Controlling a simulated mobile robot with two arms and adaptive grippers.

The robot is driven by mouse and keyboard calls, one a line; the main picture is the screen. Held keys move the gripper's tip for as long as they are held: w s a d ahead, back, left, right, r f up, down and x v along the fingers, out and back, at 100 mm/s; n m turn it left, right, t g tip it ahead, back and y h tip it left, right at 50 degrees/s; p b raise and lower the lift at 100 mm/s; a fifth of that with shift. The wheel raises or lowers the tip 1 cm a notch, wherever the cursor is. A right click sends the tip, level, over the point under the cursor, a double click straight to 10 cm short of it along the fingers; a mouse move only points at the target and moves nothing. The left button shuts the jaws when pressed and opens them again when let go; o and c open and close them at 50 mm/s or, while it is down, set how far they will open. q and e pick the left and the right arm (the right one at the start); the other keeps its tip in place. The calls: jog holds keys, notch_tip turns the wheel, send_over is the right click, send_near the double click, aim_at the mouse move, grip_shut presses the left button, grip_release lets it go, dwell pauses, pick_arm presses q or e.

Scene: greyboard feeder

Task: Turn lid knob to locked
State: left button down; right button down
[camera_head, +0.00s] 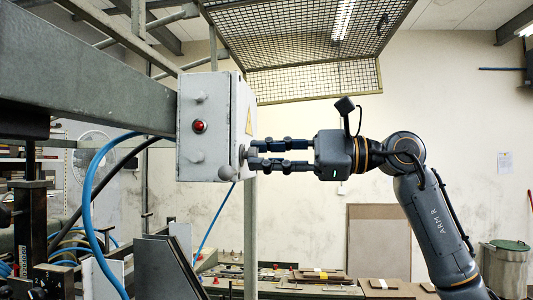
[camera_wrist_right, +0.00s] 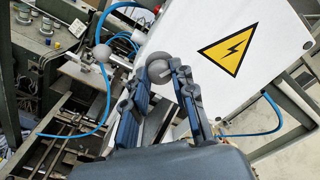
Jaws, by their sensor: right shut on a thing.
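A light grey control box (camera_head: 207,110) hangs from a beam in the head view. Its right side face, the lid, carries a yellow warning triangle (camera_head: 249,121), which shows large in the wrist view (camera_wrist_right: 228,48). A round grey knob (camera_head: 243,153) sits low on that face; in the wrist view the knob (camera_wrist_right: 158,70) is between the fingertips. My right gripper (camera_head: 254,155) reaches in level from the right and is shut on the knob, its fingers on either side. The wrist view also shows my right gripper (camera_wrist_right: 156,85). I cannot read any lock marking. My left gripper is not in view.
A red button (camera_head: 199,126) and other round knobs are on the box's front face. A mesh guard (camera_head: 310,50) hangs above. Blue hoses (camera_head: 88,190) and machine parts fill the lower left. A green-lidded bin (camera_head: 508,262) stands at far right.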

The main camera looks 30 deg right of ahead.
jog(key=n, duration=0.5)
dwell(0.5)
jog(key=c, duration=1.1)
grip_release()
jog(key=shift+s+d, duration=0.15)
jog(key=shift+d, duration=0.05)
jog(key=v, duration=1.1)
jog(key=shift+s+d, duration=0.2)
jog(key=shift+s, duration=0.05)
